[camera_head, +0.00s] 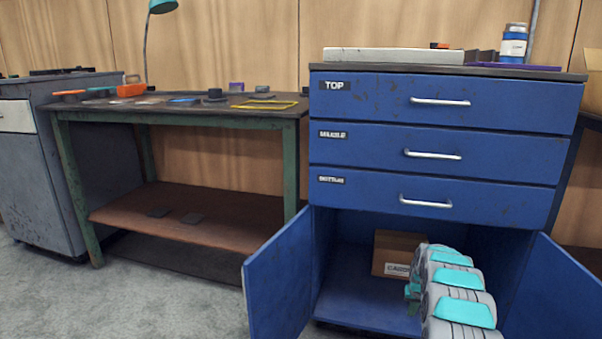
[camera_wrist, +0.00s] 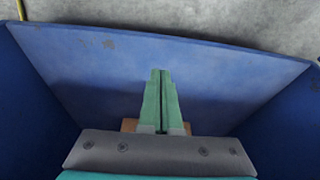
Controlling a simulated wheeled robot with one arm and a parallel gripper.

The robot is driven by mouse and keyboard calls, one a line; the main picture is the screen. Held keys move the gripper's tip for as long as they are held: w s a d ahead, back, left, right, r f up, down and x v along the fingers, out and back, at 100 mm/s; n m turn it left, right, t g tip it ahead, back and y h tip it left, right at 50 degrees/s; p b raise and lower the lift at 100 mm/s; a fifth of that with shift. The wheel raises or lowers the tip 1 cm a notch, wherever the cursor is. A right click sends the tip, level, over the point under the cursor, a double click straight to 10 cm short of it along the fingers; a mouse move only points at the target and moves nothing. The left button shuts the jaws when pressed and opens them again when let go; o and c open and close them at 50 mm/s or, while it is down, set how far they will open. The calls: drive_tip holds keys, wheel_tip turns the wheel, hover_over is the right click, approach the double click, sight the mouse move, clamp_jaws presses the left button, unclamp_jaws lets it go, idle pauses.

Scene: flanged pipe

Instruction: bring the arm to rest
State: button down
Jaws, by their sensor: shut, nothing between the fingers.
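My arm reaches into the open lower compartment of the blue cabinet (camera_head: 345,292), between its two open doors. My gripper (camera_head: 412,292) is mostly hidden behind my own arm in the head view. In the wrist view its green fingers (camera_wrist: 160,76) are together, with nothing between them. Below them in that view is a blue panel of the cabinet (camera_wrist: 225,75). A cardboard box (camera_head: 392,243) with a white label stands inside the compartment, behind my arm. A small brown patch shows beside the finger bases in the wrist view.
The left door (camera_head: 280,282) and right door (camera_head: 560,292) stand open on either side of my arm. The three drawers above are shut. A green-legged workbench (camera_head: 200,113) with several small items stands left. Grey floor (camera_head: 150,295) in front of it is clear.

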drive_tip(key=s+a+r+n+g+p, duration=0.1)
drive_tip(key=s+a+r, duration=0.4)
drive_tip(key=s+r, duration=0.3)
drive_tip(key=s+a+r+g+y+p, duration=0.1)
drive_tip(key=s+a+r+p, duration=0.1)
drive_tip(key=s+a+r, duration=0.65)
drive_tip(key=s+a+r+n+p, duration=0.1)
drive_tip(key=s+a+r, duration=0.2)
drive_tip(key=s+r, duration=0.55)
drive_tip(key=s+a+r+g+p, duration=0.1)
drive_tip(key=s+r, duration=0.3)
drive_tip(key=s, duration=0.7)
drive_tip(key=s+a+r+g+p, duration=0.1)
drive_tip(key=s+a+r+p, duration=0.1)
drive_tip(key=s, duration=0.9)
drive_tip(key=s+a+r+g+p, duration=0.1)
drive_tip(key=s+a+r, duration=0.2)
drive_tip(key=s, duration=0.9)
wheel_tip(320, 180, up, 3)
drive_tip(key=shift+f+n, duration=0.15)
drive_tip(key=shift+n, duration=0.25)
